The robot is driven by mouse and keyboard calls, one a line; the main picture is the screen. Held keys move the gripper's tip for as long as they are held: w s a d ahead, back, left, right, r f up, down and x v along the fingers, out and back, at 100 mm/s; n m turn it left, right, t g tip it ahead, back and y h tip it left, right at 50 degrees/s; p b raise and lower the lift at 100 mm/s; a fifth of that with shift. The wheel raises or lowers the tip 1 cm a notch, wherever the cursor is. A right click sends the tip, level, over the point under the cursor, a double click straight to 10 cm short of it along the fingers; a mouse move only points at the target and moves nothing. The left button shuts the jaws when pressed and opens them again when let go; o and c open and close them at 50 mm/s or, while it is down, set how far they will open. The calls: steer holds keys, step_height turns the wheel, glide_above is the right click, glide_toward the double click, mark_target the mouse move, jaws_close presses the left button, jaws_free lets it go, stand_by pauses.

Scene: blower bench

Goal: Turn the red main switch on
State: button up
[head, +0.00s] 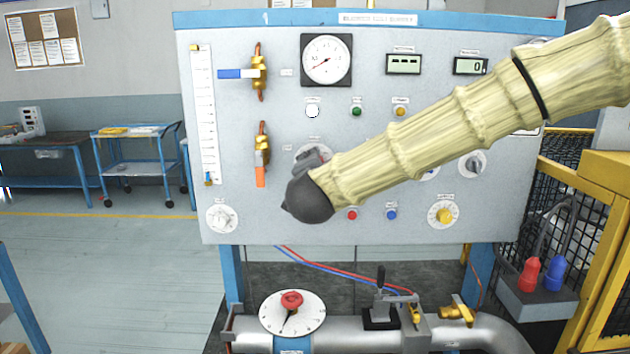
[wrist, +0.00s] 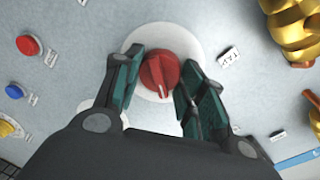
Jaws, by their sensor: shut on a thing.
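The red main switch (wrist: 160,73) is a round red knob on a white disc on the grey panel. In the wrist view it sits between the two fingers of my gripper (wrist: 161,64), which is shut on it. A white mark on the knob points to the lower edge of the wrist view. In the head view my gripper (head: 313,158) is up against the panel's lower middle, and it hides the knob; only part of the white disc shows.
The panel (head: 290,225) also bears a gauge (head: 326,60), two displays (head: 403,64), a red button (head: 352,215), a blue button (head: 391,214) and a yellow knob (head: 444,216). Pipework (head: 350,335) runs below. A yellow cage stands right.

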steer(key=shift+f+m+b, duration=0.1)
steer(key=shift+m+b, duration=1.3)
steer(key=o, duration=1)
steer(key=shift+d, duration=0.1)
steer(key=shift+s, duration=0.1)
steer(key=s+r, duration=0.1)
steer(key=s, duration=1)
steer(key=shift+s, duration=0.35)
steer(key=shift+r, duration=0.2)
